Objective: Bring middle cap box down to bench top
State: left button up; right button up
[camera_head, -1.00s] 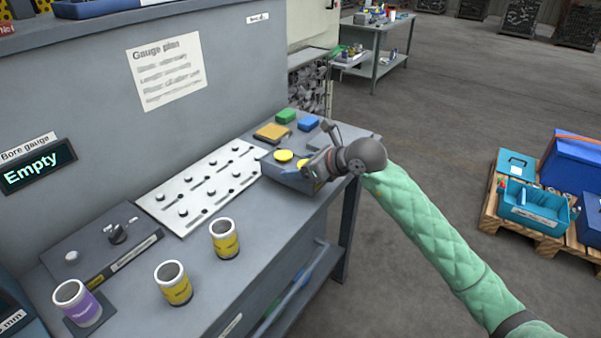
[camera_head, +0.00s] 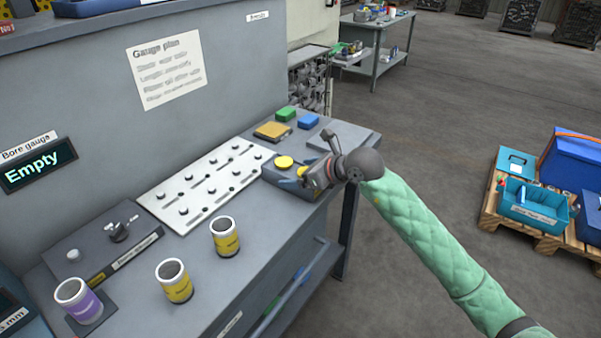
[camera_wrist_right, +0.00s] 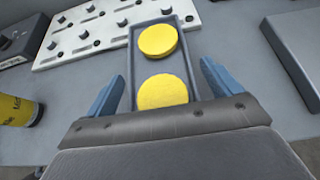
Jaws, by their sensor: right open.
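The cap box (camera_head: 273,178) is a narrow grey tray holding round yellow caps (camera_head: 284,161). My right gripper (camera_head: 301,174) is open around the box's near end, with a gap at each finger (camera_wrist_right: 164,85). My left gripper is not in view.
A white plate with pegs (camera_head: 203,186) lies beside the box. Three labelled cups, one purple (camera_head: 79,302) and two yellow (camera_head: 174,281), stand at the near left. Bench between is clear.

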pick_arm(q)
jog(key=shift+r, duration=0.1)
pick_arm(e)
jog(key=shift+r, duration=0.1)
jog(key=shift+s+d+r, duration=0.1)
jog(key=shift+s+d, duration=0.05)
jog(key=shift+d, duration=0.15)
pick_arm(q)
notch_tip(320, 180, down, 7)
jog(key=b, duration=0.1)
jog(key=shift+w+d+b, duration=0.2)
jog(key=shift+b, duration=0.1)
pick_arm(e)
jog(key=v, duration=1.1)
jog(key=shift+s+d, duration=0.1)
